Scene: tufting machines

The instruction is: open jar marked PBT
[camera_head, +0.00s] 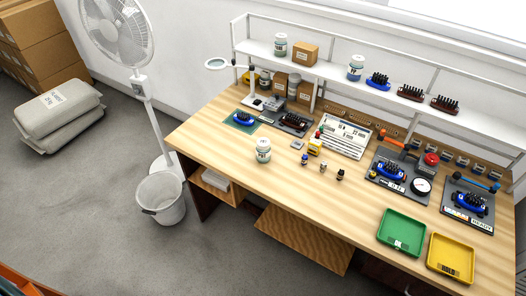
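A jar (263,150) with a pale lid and a white label stands upright on the wooden bench (225,135), left of the middle. Two similar jars stand on the raised white shelf, one at its left end (281,45) and one near its middle (355,68). More jar-like containers (265,80) stand below the shelf at the back left, partly hidden. The labels are too small to read, so I cannot tell which jar is marked PBT. The jar on the bench appears to have its lid on. Neither of my grippers is in view.
A green tray (402,249) and a yellow tray (451,270) lie at the bench's front right. Fixtures with blue parts (388,170) stand behind them. Small bottles (323,167) stand right of the bench jar. A bin (161,208) and a fan (118,35) stand left of the bench.

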